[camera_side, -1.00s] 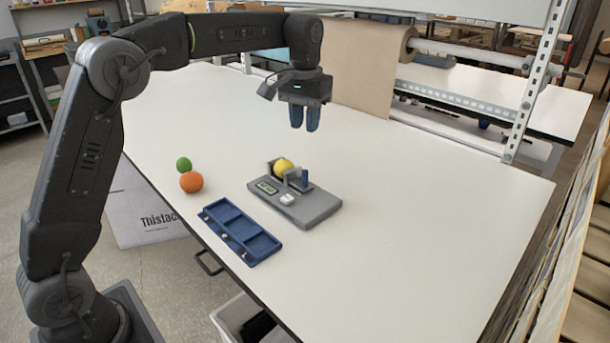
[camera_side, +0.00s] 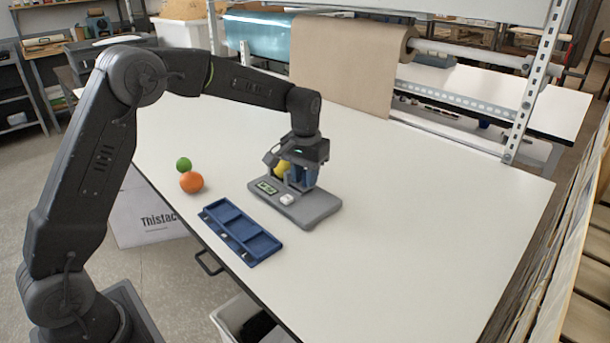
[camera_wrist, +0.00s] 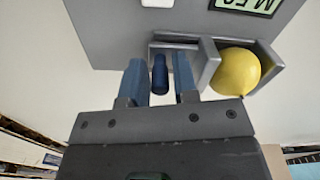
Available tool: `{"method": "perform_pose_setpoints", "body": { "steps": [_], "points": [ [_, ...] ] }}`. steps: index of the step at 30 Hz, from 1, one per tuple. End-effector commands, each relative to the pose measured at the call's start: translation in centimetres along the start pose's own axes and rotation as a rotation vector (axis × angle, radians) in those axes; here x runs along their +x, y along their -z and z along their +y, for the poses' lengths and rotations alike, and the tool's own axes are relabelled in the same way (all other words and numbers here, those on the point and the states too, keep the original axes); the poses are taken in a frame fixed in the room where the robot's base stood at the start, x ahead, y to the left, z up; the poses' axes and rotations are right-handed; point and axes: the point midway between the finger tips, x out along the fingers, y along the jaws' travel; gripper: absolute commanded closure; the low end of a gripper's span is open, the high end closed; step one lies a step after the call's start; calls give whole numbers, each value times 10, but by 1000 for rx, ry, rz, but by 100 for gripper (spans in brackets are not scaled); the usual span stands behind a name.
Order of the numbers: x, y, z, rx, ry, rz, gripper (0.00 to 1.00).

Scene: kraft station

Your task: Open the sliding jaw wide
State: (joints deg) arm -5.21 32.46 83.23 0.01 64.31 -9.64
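A grey gauge base (camera_side: 322,210) lies on the table with a small display (camera_side: 266,187) and a white button (camera_side: 287,199). In the wrist view, a yellow lemon-like fruit (camera_wrist: 234,72) sits between two grey upright jaw walls. The wall nearer my gripper (camera_wrist: 206,62) appears to be the sliding jaw, with a dark blue upright post (camera_wrist: 159,74) beside it. My gripper (camera_wrist: 158,62) is open, one blue finger on each side of the post, with gaps showing on both sides. In the side view, my gripper (camera_side: 302,182) hides much of the jaws and the post.
A blue tray with compartments (camera_side: 204,214) lies in front of the gauge. An orange fruit (camera_side: 191,183) and a green fruit (camera_side: 184,164) are at the left near the table edge. The table (camera_side: 430,220) is clear to the right.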

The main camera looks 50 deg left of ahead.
Motion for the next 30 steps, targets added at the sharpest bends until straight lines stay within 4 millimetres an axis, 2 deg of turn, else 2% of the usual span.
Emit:
{"method": "perform_pose_setpoints", "body": {
  "steps": [7,16,26,30],
  "points": [
    [1,0,0,0,0,0,73],
    [0,0,0,0,0,0,100],
    [0,0,1,0,0,0,100],
    [0,-3,15,3,-1,0,100]
  ]
}}
